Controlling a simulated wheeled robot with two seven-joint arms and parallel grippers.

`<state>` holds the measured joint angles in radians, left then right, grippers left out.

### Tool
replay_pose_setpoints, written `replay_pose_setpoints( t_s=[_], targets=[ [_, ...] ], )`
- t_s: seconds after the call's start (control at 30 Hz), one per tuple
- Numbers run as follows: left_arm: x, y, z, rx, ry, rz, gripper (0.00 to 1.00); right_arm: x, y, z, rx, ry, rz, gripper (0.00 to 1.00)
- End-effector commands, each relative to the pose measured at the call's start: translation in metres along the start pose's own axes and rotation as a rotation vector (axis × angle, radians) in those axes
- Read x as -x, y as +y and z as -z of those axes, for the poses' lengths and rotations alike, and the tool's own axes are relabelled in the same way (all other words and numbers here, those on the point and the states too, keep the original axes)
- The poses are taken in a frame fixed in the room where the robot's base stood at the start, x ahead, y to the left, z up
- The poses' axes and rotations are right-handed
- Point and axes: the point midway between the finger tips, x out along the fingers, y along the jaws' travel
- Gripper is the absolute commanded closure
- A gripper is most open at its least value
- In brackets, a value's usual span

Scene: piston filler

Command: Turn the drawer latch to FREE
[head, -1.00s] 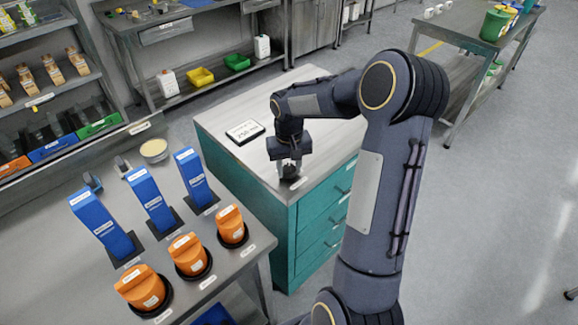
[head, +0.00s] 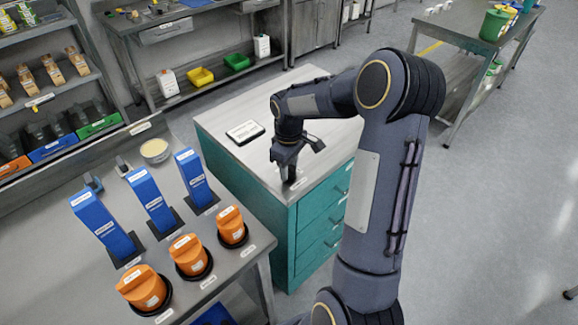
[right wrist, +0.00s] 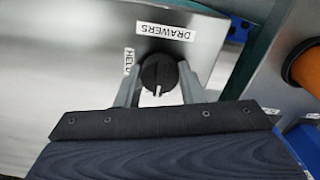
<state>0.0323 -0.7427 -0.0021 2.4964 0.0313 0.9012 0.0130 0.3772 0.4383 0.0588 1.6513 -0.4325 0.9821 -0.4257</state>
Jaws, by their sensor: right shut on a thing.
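The drawer latch is a round black knob (right wrist: 158,72) with a white pointer mark, on the top of the teal drawer cabinet (head: 300,222). In the right wrist view the mark points toward the gripper body, away from the DRAWERS label (right wrist: 166,32). A HELD label (right wrist: 129,62) lies to the knob's left; no FREE label shows. My right gripper (right wrist: 158,82) is shut on the knob, one finger on each side. In the head view my right gripper (head: 290,178) stands over the cabinet's near corner and hides most of the knob. My left gripper is not in view.
A flat labelled plate (head: 245,132) lies on the cabinet top. On the bench (head: 225,262) at left stand several blue upright blocks (head: 153,200) and orange caps (head: 190,254). The cabinet top behind the gripper is mostly clear.

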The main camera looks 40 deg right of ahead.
Motion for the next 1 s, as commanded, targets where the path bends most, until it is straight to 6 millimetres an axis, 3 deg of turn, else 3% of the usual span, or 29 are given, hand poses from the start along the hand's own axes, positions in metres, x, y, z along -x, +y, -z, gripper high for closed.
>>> replay_pose_setpoints(
  t_s=[0.57,0.6,0.73,1.0],
  targets=[
    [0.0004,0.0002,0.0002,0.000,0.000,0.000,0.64,0.0011,0.0007,0.0010,0.034,0.004,-0.003,0.88],
    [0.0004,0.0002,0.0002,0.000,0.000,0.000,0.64,0.0012,0.0007,0.0010,0.034,0.004,-0.003,0.62],
    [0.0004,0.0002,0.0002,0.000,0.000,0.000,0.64,0.0009,0.0005,0.0008,0.033,0.003,-0.002,0.45],
    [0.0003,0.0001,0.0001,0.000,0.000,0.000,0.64,0.0006,0.0002,0.0003,0.032,0.001,-0.001,0.43]
  ],
)
